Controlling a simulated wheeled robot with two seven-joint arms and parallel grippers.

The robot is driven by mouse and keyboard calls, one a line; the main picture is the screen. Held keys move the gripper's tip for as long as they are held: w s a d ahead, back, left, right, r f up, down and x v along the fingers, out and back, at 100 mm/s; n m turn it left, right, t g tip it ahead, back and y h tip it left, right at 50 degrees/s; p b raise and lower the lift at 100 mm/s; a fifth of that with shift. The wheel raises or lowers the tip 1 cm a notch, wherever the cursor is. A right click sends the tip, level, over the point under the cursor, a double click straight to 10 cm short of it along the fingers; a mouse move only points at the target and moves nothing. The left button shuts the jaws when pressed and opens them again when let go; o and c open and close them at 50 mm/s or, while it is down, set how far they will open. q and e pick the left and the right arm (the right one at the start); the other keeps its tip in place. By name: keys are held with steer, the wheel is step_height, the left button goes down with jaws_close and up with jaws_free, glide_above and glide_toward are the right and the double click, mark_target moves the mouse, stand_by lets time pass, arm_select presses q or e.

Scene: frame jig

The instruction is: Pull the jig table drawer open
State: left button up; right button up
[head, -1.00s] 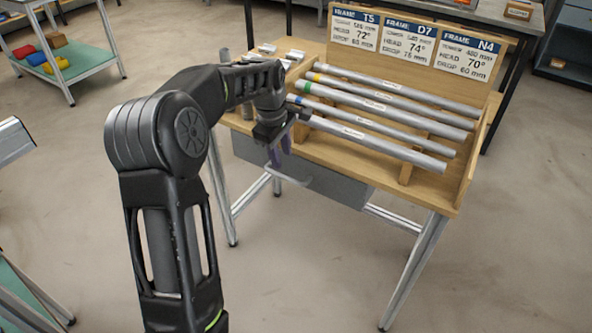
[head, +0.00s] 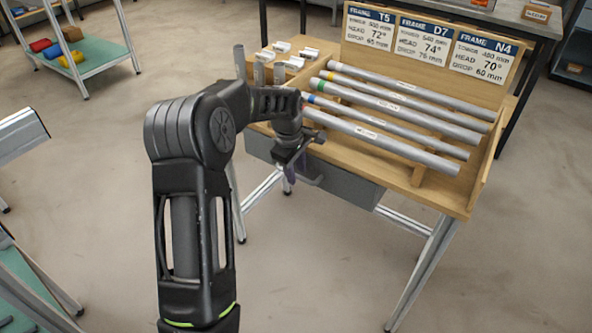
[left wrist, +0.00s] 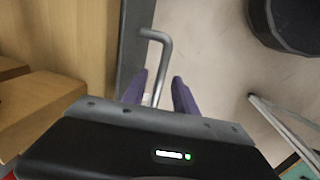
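The jig table (head: 440,190) is a wooden bench on metal legs. Its grey drawer (head: 350,187) sits under the top's front edge and looks closed, with its left part behind my arm. The drawer's bent metal bar handle (head: 313,182) sticks out from the front. In the left wrist view the handle (left wrist: 165,50) runs down between the two purple fingers of my left gripper (left wrist: 160,78). The fingers stand apart, with a gap visible beside the bar. In the head view the left gripper (head: 291,172) is at the drawer front. My right gripper is out of view.
Several metal tubes (head: 400,110) with coloured bands lie on the table top, below a board with three frame cards (head: 425,42). Small metal parts (head: 285,50) lie at the table's back left. A green-topped cart (head: 90,58) stands far left. The floor before the drawer is clear.

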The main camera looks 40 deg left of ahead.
arm_select(q)
jaws_close()
stand_by(1.4)
